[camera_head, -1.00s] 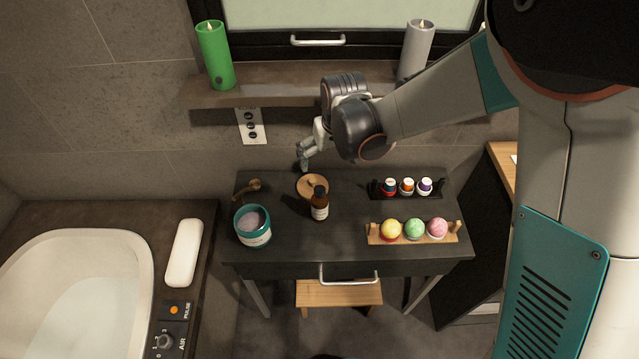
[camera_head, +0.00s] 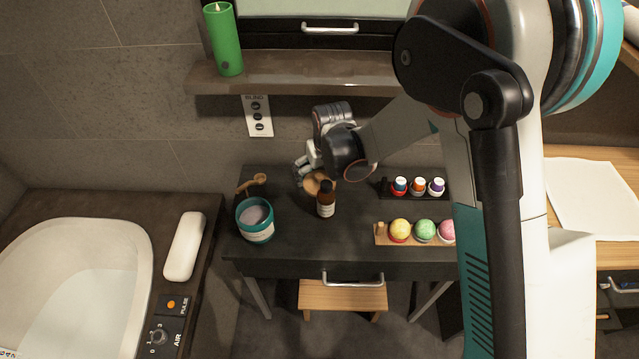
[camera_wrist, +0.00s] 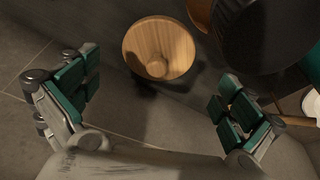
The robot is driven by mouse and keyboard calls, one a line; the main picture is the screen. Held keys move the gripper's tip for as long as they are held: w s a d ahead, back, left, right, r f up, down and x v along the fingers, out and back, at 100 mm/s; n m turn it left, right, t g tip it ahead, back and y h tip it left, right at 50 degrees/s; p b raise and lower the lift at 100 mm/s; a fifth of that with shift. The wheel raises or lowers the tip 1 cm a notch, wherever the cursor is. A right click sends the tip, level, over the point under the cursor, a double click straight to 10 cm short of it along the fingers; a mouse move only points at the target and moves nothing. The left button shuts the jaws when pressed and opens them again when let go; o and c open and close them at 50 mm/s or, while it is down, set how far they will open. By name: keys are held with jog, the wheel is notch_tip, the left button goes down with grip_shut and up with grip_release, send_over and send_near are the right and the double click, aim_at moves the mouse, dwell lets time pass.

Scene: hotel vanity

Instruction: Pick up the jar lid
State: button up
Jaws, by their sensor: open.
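The jar lid is a round, light wooden disc with a knob (camera_head: 316,187) on the dark vanity table, behind the amber bottle. My gripper (camera_head: 303,174) is just above and beside it, partly covering it in the head view. In the wrist view the lid (camera_wrist: 176,37) lies at the upper middle, knob towards me. The two green-padded fingers (camera_wrist: 156,100) are spread wide, with nothing between the pads. The lid is beyond the fingertips, apart from them. A teal open jar (camera_head: 256,230) stands at the table's left front.
The amber bottle (camera_head: 326,201) stands close in front of the lid. A wooden scoop (camera_head: 252,184) lies at the left back. Small bottles in a black rack (camera_head: 400,195) and bath balls on a wooden rack (camera_head: 381,240) are at right. A shelf (camera_head: 280,80) overhangs behind.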

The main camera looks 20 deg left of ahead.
aim_at(320, 176)
jog(key=x, duration=0.1)
jog(key=b+x, duration=0.1)
jog(key=x, duration=0.1)
jog(key=b+x, duration=0.1)
jog(key=shift+w+a+f, duration=0.1)
jog(key=shift+w+f, duration=0.2)
jog(key=shift+w, duration=0.05)
jog(key=shift+s+r, duration=0.1)
jog(key=shift+r, duration=0.05)
jog(key=c, duration=1.2)
jog(key=shift+c, duration=0.2)
